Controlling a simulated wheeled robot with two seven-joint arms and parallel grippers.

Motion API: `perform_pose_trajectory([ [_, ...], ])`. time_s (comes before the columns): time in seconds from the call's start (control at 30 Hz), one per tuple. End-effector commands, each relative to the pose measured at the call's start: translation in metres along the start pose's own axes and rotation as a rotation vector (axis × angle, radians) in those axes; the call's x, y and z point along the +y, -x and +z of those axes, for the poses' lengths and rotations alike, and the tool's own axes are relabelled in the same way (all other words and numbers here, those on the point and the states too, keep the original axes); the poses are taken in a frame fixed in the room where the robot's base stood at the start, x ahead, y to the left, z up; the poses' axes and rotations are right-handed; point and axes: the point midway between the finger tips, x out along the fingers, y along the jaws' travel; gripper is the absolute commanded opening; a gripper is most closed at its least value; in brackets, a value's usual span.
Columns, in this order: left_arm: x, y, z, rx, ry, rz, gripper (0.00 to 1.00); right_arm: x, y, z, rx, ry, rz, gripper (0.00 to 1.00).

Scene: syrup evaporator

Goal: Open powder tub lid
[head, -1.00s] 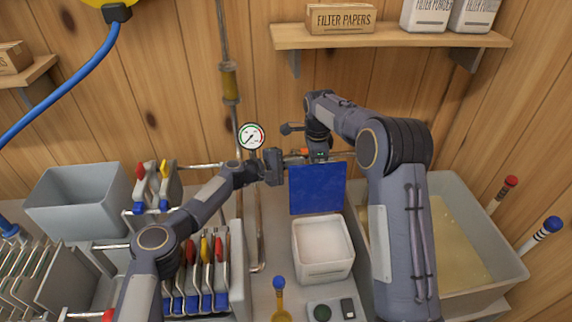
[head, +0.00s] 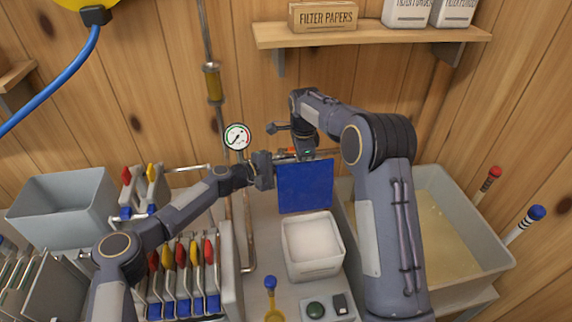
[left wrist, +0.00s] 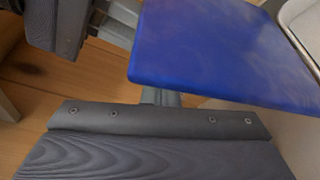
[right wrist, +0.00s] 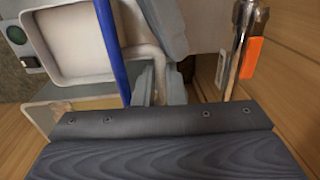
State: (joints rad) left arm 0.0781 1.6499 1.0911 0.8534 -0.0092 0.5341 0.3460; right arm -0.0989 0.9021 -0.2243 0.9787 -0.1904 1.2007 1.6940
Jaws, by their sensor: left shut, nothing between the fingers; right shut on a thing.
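The white powder tub (head: 314,268) stands open on the counter with white powder inside. Its blue lid (head: 306,188) stands upright at the tub's back edge, and shows large in the left wrist view (left wrist: 225,50) and edge-on in the right wrist view (right wrist: 108,40). My right gripper (head: 303,156) is at the lid's top edge, shut on the lid; the exact grip is partly hidden. My left gripper (head: 264,170) is shut and empty at the lid's left edge; I cannot tell whether it touches.
A pan of yellowish liquid (head: 490,262) is at the right. A pressure gauge (head: 237,137) on a pipe stands behind my left gripper.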

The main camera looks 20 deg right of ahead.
Motion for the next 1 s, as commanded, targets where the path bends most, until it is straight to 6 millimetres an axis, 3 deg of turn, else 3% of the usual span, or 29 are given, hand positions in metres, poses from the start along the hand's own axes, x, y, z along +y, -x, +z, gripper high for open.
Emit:
perform_pose_trajectory([
  [0.57, 0.001, 0.003, 0.023, -0.018, -0.058, 0.020, 0.00, 0.001, -0.005, -0.002, 0.004, -0.004, 0.004, 0.00],
  [0.6, 0.001, 0.003, 0.024, -0.019, -0.058, 0.020, 0.00, 0.000, -0.005, -0.002, 0.004, -0.004, 0.003, 0.12],
  [0.77, 0.001, 0.002, 0.024, -0.020, -0.057, 0.020, 0.00, 0.000, -0.004, -0.002, 0.003, -0.003, 0.002, 0.33],
  [1.0, 0.000, 0.003, 0.022, -0.016, -0.057, 0.018, 0.00, -0.001, -0.001, -0.001, 0.001, -0.001, -0.002, 0.33],
])
